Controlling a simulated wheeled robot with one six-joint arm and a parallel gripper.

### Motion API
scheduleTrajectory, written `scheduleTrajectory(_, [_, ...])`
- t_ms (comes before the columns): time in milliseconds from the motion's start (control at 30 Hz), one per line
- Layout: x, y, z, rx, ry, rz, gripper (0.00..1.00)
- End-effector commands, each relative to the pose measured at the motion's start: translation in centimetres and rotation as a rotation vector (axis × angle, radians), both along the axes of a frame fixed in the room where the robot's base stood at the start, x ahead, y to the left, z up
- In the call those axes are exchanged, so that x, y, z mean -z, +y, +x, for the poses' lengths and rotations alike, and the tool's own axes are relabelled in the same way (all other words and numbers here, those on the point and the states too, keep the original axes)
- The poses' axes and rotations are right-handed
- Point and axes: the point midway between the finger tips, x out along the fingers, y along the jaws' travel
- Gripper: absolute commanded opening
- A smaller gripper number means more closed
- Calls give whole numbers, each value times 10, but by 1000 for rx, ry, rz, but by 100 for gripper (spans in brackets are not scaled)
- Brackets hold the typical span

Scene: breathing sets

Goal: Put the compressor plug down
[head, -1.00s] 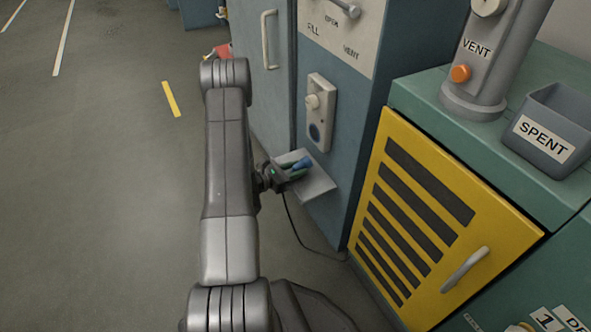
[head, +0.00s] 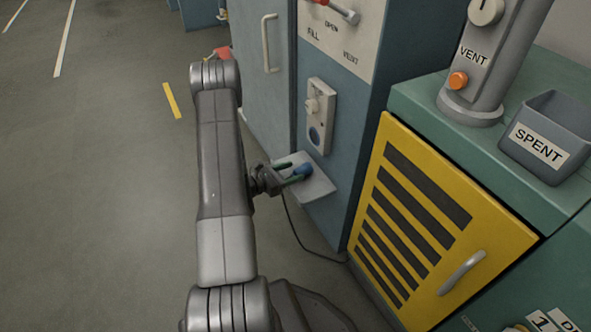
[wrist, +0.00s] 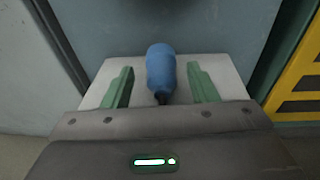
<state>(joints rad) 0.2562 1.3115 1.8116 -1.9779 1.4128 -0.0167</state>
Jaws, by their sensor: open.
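The blue compressor plug (wrist: 160,72) rests on the small pale shelf (wrist: 222,66) in the wrist view. My gripper (wrist: 160,90) is open, with one green finger on each side of the plug and a gap to each. In the head view the plug (head: 303,170) lies on the shelf (head: 316,187), between the fingers of my gripper (head: 292,171). A dark cable (head: 296,232) hangs below the gripper and runs along the floor toward the yellow cabinet.
A socket panel (head: 320,115) with a knob and a blue round port is on the cabinet wall above the shelf. A yellow louvred door (head: 435,215) stands to the right, with a SPENT bin (head: 548,135) on the green counter. The floor at left is clear.

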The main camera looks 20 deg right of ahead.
Motion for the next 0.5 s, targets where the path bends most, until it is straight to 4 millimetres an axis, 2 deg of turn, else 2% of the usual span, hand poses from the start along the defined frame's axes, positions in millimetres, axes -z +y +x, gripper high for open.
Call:
scheduleTrajectory(33, [-4, 12, -1, -6, 3, 0, 53])
scheduleTrajectory(200, [-9, 43, -6, -6, 3, -1, 53])
scheduleTrajectory(500, [-14, 85, -12, -2, 2, -1, 53])
